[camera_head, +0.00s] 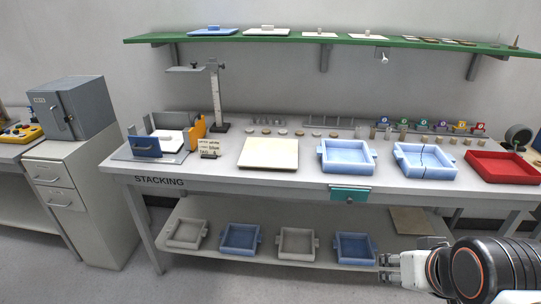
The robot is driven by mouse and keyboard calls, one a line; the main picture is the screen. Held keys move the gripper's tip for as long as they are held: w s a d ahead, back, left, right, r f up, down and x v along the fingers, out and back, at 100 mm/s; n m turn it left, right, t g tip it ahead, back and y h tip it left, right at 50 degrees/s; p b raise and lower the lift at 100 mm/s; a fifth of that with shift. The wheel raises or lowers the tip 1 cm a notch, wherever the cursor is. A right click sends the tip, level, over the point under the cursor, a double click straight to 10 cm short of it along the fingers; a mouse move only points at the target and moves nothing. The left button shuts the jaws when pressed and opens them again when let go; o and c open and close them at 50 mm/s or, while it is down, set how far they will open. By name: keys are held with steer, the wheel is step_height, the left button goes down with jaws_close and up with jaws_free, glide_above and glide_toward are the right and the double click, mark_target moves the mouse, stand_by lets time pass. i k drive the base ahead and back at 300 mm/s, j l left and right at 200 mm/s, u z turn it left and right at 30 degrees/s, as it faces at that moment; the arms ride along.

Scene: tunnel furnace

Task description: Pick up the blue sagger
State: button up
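Several blue saggers are in view. A light blue square sagger (347,170) with side lugs stands on the stacking table, right of centre. Another light blue sagger (424,174) to its right has a dark crack-like line across it. Two darker blue saggers stand on the lower shelf, one at left (241,250) and one at right (355,259). My gripper (383,269) reaches in from the lower right, in front of the table. Its fingers appear apart with nothing between them. It looks close to the right-hand shelf sagger, but I cannot tell the depth between them.
Grey saggers (296,255) (185,245) share the lower shelf (270,261). The table (225,177) also bears a cream slab (268,153), a red tray (503,178) and small samples. A teal box (350,194) hangs at its front edge. A green shelf (300,37) runs above.

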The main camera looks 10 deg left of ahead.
mark_target(338, 157)
steer(key=i+z, duration=0.2)
steer(key=i, duration=0.25)
steer(key=i+j+z, duration=0.15)
steer(key=i, duration=0.3)
steer(key=i+j+z, duration=0.2)
steer(key=i, duration=0.2)
